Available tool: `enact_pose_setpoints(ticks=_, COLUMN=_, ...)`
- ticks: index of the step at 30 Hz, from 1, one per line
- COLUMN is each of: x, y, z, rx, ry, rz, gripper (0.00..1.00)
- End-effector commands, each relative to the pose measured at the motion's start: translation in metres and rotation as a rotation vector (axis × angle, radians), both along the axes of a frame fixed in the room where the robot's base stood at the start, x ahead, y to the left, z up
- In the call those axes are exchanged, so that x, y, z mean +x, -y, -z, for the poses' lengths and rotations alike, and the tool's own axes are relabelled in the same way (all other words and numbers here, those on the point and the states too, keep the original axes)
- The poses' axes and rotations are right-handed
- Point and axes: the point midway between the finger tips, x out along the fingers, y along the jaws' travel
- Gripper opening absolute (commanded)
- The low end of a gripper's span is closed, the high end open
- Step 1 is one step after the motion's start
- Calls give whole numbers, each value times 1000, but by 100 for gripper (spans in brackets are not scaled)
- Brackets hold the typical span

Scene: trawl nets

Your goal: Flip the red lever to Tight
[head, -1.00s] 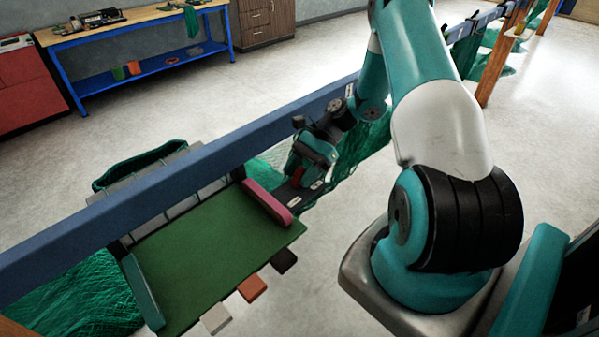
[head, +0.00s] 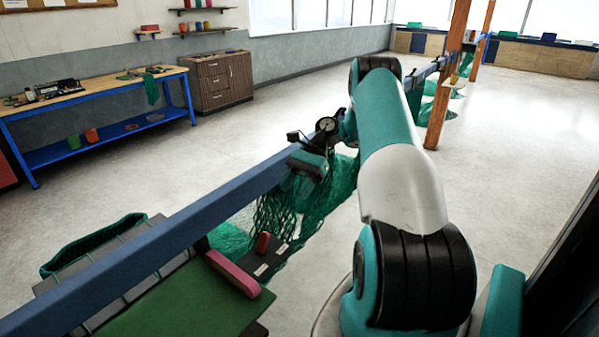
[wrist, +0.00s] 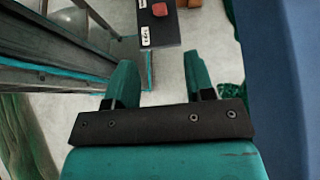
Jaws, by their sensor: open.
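The red lever (head: 263,243) stands on a dark plate (head: 290,262) with two small white labels, beside the pink-red bar. In the wrist view the lever (wrist: 160,9) is at the top edge, on the dark plate (wrist: 168,33), nearer the upper label than the lower one. The label words are too small to read surely, and I cannot tell which setting the lever is at. My gripper (wrist: 158,78) is open and empty, its two teal fingers apart. In the head view my gripper (head: 306,172) hangs above the plate, clear of the lever.
A blue beam (head: 170,235) runs diagonally beside the plate and my gripper. Green netting (head: 325,205) hangs close behind the plate. A pink-red bar (head: 232,272) edges a green board (head: 185,310). A blue workbench (head: 90,105) stands far left; open floor lies right.

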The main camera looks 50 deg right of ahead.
Motion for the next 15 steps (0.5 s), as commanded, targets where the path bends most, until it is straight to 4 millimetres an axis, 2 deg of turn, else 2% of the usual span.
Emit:
enact_pose_setpoints(ticks=1, x=0, y=2, z=-12, rx=3, ry=-2, rz=0, gripper=49)
enact_pose_setpoints(ticks=3, x=1, y=5, z=-14, rx=3, ry=-2, rz=0, gripper=49)
enact_pose_setpoints(ticks=15, x=0, y=18, z=-16, rx=1, ry=-1, rz=2, gripper=49)
